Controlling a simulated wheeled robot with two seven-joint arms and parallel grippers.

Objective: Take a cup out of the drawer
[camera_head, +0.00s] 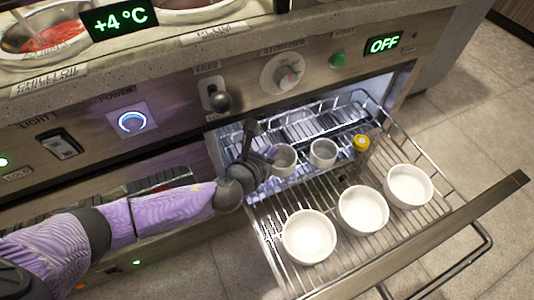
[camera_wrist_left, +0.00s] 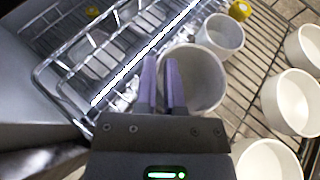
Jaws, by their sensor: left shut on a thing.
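The drawer (camera_head: 449,217) is pulled open, with a wire rack inside. Two small pale cups are in its back part: the left cup (camera_head: 285,160) and the right cup (camera_head: 323,153). My left gripper (camera_head: 269,160) reaches in from the left and is shut on the left cup's near wall. In the left wrist view, the purple fingers (camera_wrist_left: 164,85) pinch the rim of this cup (camera_wrist_left: 205,80), one finger inside it. The cup looks upright; its base is hidden, so I cannot tell whether it touches the rack. The right cup (camera_wrist_left: 221,34) stands beside it. My right gripper is out of view.
Three white bowls stand in the drawer's front part: left (camera_head: 309,237), middle (camera_head: 363,210) and right (camera_head: 408,186). A bottle with a yellow cap (camera_head: 361,143) stands right of the cups. The counter panel (camera_head: 175,110) with knobs and switches overhangs the drawer's back.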

